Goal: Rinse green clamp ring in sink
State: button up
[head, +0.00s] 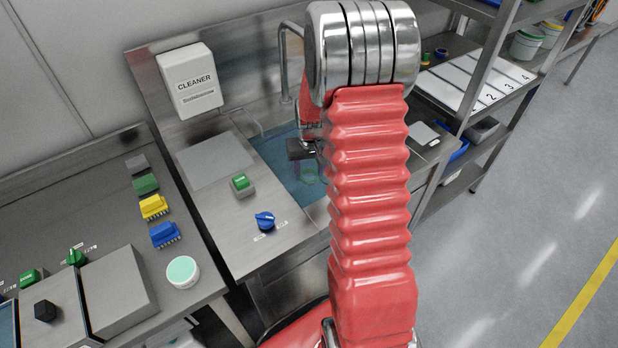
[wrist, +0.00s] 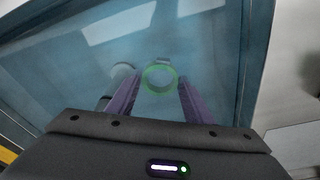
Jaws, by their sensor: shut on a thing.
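The green clamp ring (wrist: 159,79) shows as a pale green circle between the tips of my gripper's two purple fingers (wrist: 156,90) in the wrist view. My gripper is shut on it. The ring looks faint and tinted, as if seen through the blue water. In the head view my gripper (head: 306,165) reaches down into the sink (head: 290,190), and the ring (head: 308,175) shows faintly below it in the blue water. My red arm hides the right part of the sink.
Left of the sink stand a green button (head: 240,183) and a blue knob (head: 264,221). A faucet (head: 284,70) rises behind the sink. A white cleaner dispenser (head: 195,80) hangs on the back panel. Coloured brushes (head: 154,206) lie on the left bench. A shelf rack (head: 490,75) stands right.

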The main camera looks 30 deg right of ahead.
notch_tip(320, 180, up, 10)
jog(key=shift+f, duration=0.2)
dwell(1.4)
dwell(1.1)
jog(key=shift+r, duration=2)
